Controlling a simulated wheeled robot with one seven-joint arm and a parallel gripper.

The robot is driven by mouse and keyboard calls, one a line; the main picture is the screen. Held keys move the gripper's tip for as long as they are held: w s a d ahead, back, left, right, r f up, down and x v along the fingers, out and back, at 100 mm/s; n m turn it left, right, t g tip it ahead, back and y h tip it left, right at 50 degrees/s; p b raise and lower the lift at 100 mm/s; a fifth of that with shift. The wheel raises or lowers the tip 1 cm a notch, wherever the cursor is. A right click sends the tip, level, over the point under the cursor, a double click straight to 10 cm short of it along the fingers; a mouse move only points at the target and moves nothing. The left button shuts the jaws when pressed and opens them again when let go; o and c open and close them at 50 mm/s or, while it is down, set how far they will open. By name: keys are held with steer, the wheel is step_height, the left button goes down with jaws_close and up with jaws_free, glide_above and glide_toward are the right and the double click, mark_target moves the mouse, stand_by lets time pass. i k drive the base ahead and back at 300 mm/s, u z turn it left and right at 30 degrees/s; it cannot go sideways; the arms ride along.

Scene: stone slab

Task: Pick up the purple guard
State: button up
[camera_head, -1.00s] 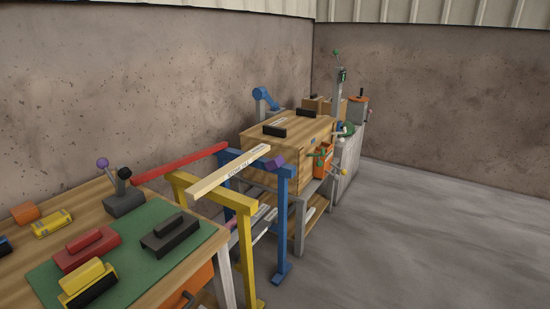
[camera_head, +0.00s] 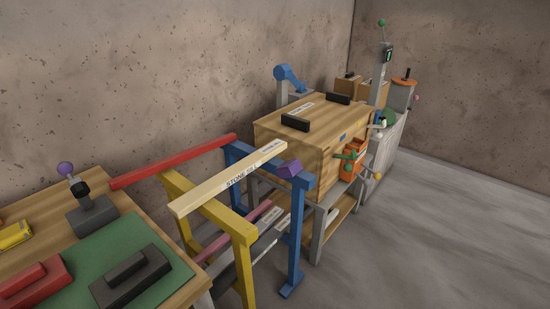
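The purple guard looks to be the small purple wedge-shaped piece (camera_head: 290,169) on top of the blue stand (camera_head: 297,225), close to the far end of the pale beam (camera_head: 232,178) marked as a stone sill. I cannot tell whether it touches the beam. A purple ball (camera_head: 65,168) tops a dark lever on the left table; it is another purple thing. My gripper is not in view.
A yellow stand (camera_head: 246,262) and a red bar (camera_head: 175,160) adjoin the beam. A wooden table (camera_head: 190,280) with a green mat (camera_head: 172,255) and dark and red blocks is at left. A wooden cabinet (camera_head: 300,150) stands behind. Grey floor (camera_head: 440,240) is free at right.

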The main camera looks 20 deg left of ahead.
mark_target(288, 170)
steer(key=u, duration=0.25)
steer(key=i, duration=1.05)
steer(key=u, duration=0.25)
